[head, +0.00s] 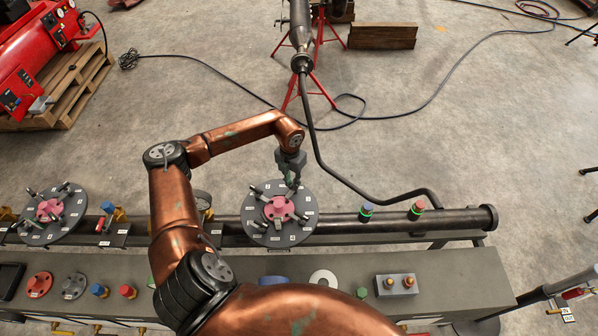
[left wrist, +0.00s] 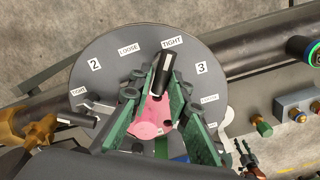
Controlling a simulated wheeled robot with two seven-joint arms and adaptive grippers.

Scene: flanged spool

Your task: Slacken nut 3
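A grey round flange with a pink hub (head: 279,208) sits on the long dark pipe; numbers and TIGHT and LOOSE labels ring its face. In the left wrist view the flange (left wrist: 105,48) shows labels 2 and 3. A dark lever (left wrist: 163,72) lies between the labels 2 and 3, its end by TIGHT, which sits beside 3. My left gripper (left wrist: 157,76) is over the flange, its green fingers apart on either side of this lever; contact is unclear. In the head view the gripper (head: 291,178) is at the flange's upper edge. My right gripper is out of view.
A second flange (head: 50,213) stands at the left. A grey bench (head: 455,285) in front carries discs, coloured plugs and a small block (head: 396,286). Blue and red-green caps stand on the pipe (head: 455,221) at right. A black hose (head: 315,145) runs down to the pipe.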

